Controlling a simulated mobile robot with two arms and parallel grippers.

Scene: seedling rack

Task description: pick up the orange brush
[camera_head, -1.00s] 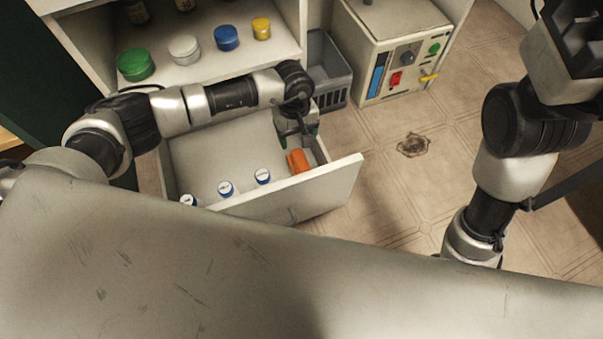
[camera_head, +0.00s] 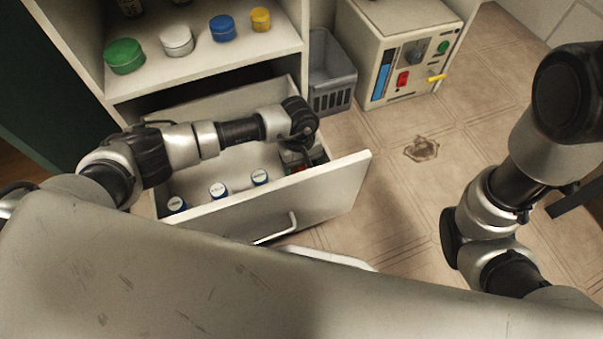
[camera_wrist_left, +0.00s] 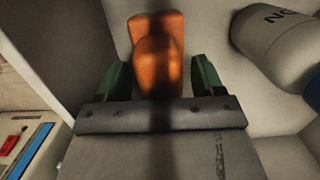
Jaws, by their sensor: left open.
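The orange brush (camera_wrist_left: 157,50) lies in the open drawer (camera_head: 325,192), near its right end. In the left wrist view, its rounded orange part sits between the two green fingertips of my left gripper (camera_wrist_left: 160,78). The fingers are open, with a gap visible on each side of the brush. In the head view, my left gripper (camera_head: 300,158) is down inside the drawer and hides nearly all of the brush. My right arm shows at the right of the head view, but its gripper is out of sight.
A grey basket (camera_head: 332,75) and control box (camera_head: 405,60) stand beyond. Coloured jars (camera_head: 222,28) sit on the shelf above.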

